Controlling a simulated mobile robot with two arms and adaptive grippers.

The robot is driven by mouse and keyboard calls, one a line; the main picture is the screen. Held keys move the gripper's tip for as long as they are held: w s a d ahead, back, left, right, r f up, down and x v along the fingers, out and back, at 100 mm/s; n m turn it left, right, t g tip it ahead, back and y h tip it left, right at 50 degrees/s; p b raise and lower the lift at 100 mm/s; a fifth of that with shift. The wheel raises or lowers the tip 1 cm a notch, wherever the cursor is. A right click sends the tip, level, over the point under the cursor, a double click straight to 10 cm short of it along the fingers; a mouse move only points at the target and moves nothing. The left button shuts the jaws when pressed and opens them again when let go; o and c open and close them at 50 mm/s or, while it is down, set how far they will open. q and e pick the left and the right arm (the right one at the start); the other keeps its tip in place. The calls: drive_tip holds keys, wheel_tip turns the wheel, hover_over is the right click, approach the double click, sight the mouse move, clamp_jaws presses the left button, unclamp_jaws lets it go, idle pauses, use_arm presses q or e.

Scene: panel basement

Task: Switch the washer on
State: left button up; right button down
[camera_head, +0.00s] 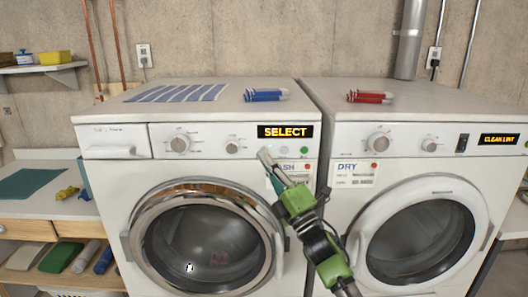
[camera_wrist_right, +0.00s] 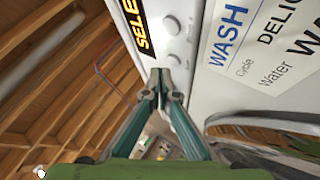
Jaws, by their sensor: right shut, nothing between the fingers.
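The washer (camera_head: 120,185) is the left white machine, with its round door shut. Its display (camera_head: 285,131) is lit and reads SELECT; part of it shows in the wrist view (camera_wrist_right: 136,22). A green round spot (camera_head: 304,150) sits below the display. Two dials (camera_head: 180,143) are on the panel. My right gripper (camera_head: 265,156) is shut and empty in front of the panel, just below the display. In the wrist view its tips (camera_wrist_right: 160,76) are close to a pale round button (camera_wrist_right: 173,60); I cannot tell if they touch. Another button (camera_wrist_right: 172,25) is beside it. My left gripper is not in view.
The dryer (camera_head: 345,205) stands close on the right, its display reading CLEAN LINT. A blue item (camera_head: 266,95) and a striped cloth (camera_head: 178,93) lie on the washer, a red item (camera_head: 369,97) on the dryer. A workbench (camera_head: 60,208) is at left.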

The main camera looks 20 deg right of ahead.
drive_tip(key=s, duration=0.2)
drive_tip(key=s+a+p, duration=0.1)
drive_tip(key=s, duration=0.2)
drive_tip(key=shift+s+a, duration=0.3)
idle(1.1)
